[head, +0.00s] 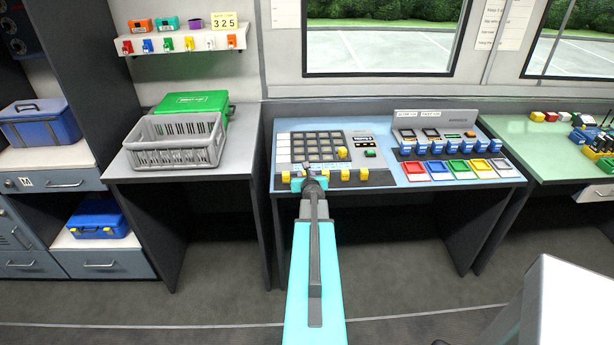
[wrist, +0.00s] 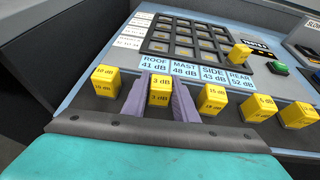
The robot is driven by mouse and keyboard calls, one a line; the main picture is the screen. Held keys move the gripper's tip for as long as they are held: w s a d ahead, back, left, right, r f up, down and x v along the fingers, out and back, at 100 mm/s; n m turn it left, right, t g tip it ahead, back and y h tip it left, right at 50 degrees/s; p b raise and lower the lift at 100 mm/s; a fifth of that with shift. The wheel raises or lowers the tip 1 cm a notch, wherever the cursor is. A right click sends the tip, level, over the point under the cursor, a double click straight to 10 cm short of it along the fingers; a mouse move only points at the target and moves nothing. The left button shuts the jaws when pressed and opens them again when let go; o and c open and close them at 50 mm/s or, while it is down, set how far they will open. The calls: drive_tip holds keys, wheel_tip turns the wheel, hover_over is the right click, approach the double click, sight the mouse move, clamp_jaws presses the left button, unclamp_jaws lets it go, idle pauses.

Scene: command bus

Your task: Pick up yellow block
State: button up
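Several yellow blocks with dB labels stand in a row along the front of the left console panel. The yellow block marked 3 dB (wrist: 160,91) stands between the two purple fingers of my gripper (wrist: 162,100), one finger close on each side. Whether the fingers press on it is not clear. The block stands in line with its neighbours, 10 dB (wrist: 105,79) to its left and 15 dB (wrist: 213,98) to its right. Another yellow block (wrist: 240,54) sits in the dark grid (wrist: 193,29) behind. In the head view my gripper (head: 312,180) is over the row and hides part of it.
Label cards ROOF, MAST, SIDE and REAR (wrist: 197,72) lie between row and grid. A green button (wrist: 278,68) is to the right. Blue blocks (head: 436,147) and coloured trays (head: 459,169) fill the right console. A grey crate (head: 172,158) stands on the left table.

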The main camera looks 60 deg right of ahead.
drive_tip(key=c, duration=0.5)
drive_tip(key=shift+r, duration=0.2)
drive_tip(key=shift+c, duration=0.2)
